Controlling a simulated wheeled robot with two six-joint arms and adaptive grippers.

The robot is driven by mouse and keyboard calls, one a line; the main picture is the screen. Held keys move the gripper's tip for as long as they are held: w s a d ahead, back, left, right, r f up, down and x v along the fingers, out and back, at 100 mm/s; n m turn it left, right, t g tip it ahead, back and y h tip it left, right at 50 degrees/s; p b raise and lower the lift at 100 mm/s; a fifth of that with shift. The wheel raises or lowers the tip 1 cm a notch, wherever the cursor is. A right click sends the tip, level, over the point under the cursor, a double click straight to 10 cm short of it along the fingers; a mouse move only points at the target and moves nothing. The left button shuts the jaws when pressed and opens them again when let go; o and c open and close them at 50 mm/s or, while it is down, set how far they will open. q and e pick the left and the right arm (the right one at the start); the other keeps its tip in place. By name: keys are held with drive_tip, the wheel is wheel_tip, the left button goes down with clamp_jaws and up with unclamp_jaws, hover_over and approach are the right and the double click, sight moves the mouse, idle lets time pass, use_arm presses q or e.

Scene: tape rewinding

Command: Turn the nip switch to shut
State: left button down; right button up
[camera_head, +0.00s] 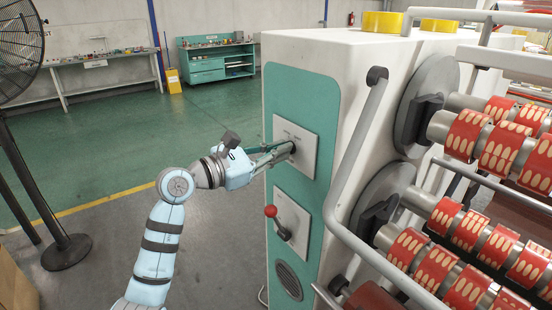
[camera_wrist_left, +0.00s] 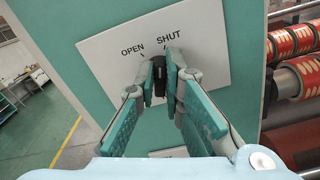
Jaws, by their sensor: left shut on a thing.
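The nip switch (camera_wrist_left: 159,76) is a dark knob on a white plate (camera_wrist_left: 100,48) marked OPEN on the left and SHUT on the right. The plate is on the teal side panel of the machine, and it also shows in the head view (camera_head: 309,140). My left gripper (camera_head: 288,150) reaches in from the left and is shut on the knob. In the left wrist view the fingers (camera_wrist_left: 160,88) close on the knob from both sides and hide part of it. The knob's exact pointing is hard to tell. My right gripper is not in view.
A grey handrail (camera_head: 345,165) and rollers with red printed rolls (camera_head: 467,135) stand to the right. A black fan (camera_head: 65,250) stands at the left. The floor between is open.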

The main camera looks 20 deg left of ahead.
use_arm(q)
drive_tip(key=shift+f+m+b, duration=0.1)
drive_tip(key=shift+m+b, duration=0.6)
drive_tip(key=shift+m, duration=0.3)
drive_tip(key=c, duration=1.7)
unclamp_jaws()
drive_tip(key=v, duration=1.2)
